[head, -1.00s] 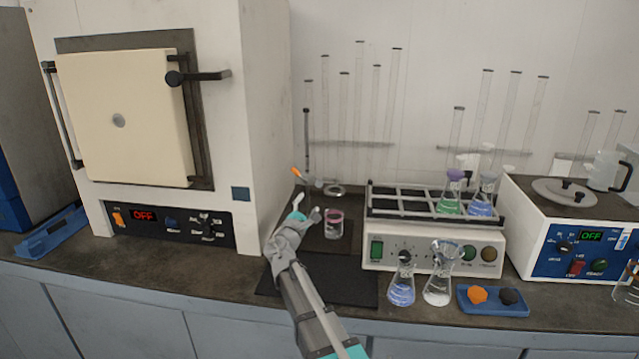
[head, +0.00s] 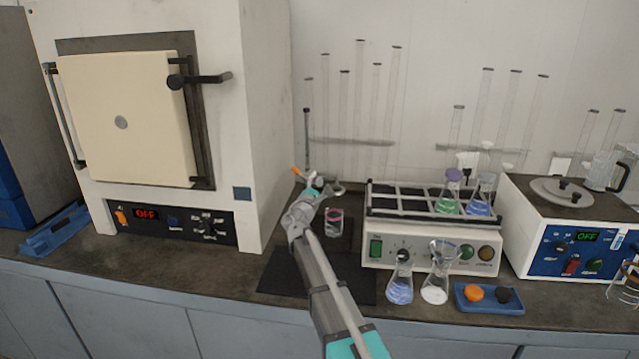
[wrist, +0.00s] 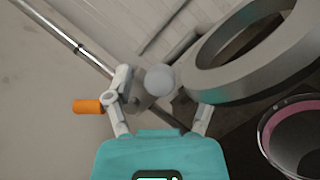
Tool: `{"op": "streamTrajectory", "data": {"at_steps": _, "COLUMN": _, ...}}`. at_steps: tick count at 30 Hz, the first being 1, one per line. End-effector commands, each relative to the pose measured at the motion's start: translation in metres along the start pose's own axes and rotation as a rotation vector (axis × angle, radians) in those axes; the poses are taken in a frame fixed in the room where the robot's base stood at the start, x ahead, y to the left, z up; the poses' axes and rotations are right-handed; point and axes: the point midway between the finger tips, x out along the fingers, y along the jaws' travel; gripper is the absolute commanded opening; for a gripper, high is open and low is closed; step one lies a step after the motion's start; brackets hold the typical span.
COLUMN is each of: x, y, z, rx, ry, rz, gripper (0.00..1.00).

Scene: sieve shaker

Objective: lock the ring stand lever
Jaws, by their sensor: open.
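The ring stand's thin upright rod (head: 307,135) stands at the back of the bench, beside the furnace. Its lever has an orange end (head: 297,171), which shows at left in the wrist view (wrist: 87,106). My gripper (head: 312,188) is open at the clamp, in front of the rod. In the wrist view my gripper (wrist: 163,96) has the clamp's grey body and round pale knob (wrist: 160,80) between or beyond its fingers. The orange end lies outside the left finger; whether they touch I cannot tell. The finger partly hides the lever. The grey ring (wrist: 225,82) is at right.
A beaker with pink contents (head: 334,222) stands below the ring, right of my gripper. The furnace (head: 270,120) walls off the left. A shaker with a flask rack (head: 430,258) stands to the right, with two flasks in front. A dark mat (head: 285,280) lies clear in front.

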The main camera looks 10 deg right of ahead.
Motion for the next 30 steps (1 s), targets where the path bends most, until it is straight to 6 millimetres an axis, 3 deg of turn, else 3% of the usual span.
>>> {"op": "streamTrajectory", "data": {"at_steps": 5, "x": -0.0002, "y": -0.0001, "z": 0.0001, "rx": 0.0, "ry": 0.0, "rz": 0.0, "gripper": 0.67}}
{"op": "streamTrajectory", "data": {"at_steps": 16, "x": -0.0002, "y": -0.0001, "z": 0.0001, "rx": 0.0, "ry": 0.0, "rz": 0.0, "gripper": 0.0}}
{"op": "streamTrajectory", "data": {"at_steps": 30, "x": 0.0035, "y": 0.0093, "z": 0.0082, "rx": 0.0, "ry": 0.0, "rz": 0.0, "gripper": 0.0}}
